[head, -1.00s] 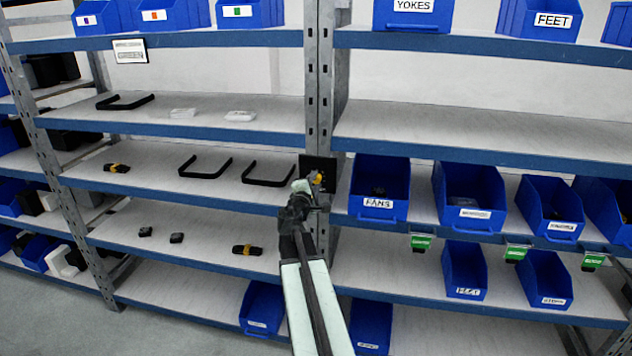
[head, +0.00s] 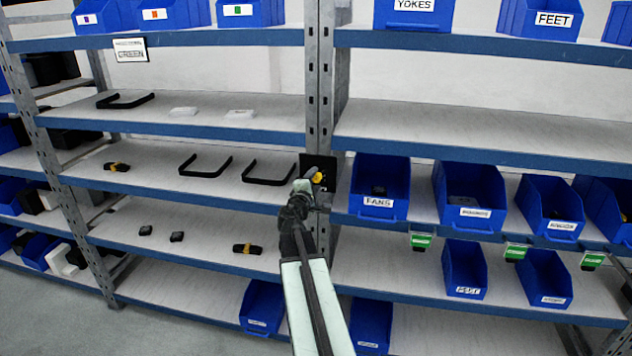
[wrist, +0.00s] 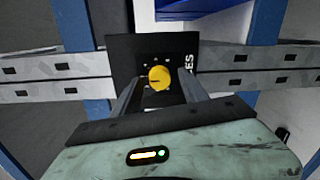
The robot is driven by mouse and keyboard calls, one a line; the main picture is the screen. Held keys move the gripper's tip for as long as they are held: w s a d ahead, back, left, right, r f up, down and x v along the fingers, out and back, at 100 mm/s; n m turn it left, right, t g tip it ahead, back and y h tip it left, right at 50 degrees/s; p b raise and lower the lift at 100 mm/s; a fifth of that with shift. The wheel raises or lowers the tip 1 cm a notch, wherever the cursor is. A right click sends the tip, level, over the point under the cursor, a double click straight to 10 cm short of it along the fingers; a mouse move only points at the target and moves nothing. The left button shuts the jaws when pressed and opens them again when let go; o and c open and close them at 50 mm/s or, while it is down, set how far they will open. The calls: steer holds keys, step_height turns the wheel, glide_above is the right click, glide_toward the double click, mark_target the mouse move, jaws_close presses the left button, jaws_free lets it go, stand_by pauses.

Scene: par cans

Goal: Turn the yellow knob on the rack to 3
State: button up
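The yellow knob (wrist: 159,77) sits on a black panel (wrist: 122,50) with small white marks around it, seen in the wrist view. A short dark line on the knob points roughly left; the marks are too small to read. In the head view the knob (head: 318,178) is on the middle rack post, partly behind my gripper (head: 308,183). In the wrist view my gripper (wrist: 159,80) is open, one finger on each side of the knob, with visible gaps. I cannot tell how far the fingertips are from the panel.
A grey perforated post (head: 320,90) carries the panel. Blue bins, one labelled FANS (head: 378,203), stand close to its right. Black handles (head: 268,180) lie on the shelf to its left. Green tags (head: 421,241) hang below the right shelf edge.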

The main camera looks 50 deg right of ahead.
steer(key=v, duration=0.7)
steer(key=shift+s+a, duration=0.15)
steer(key=shift+a, duration=0.2)
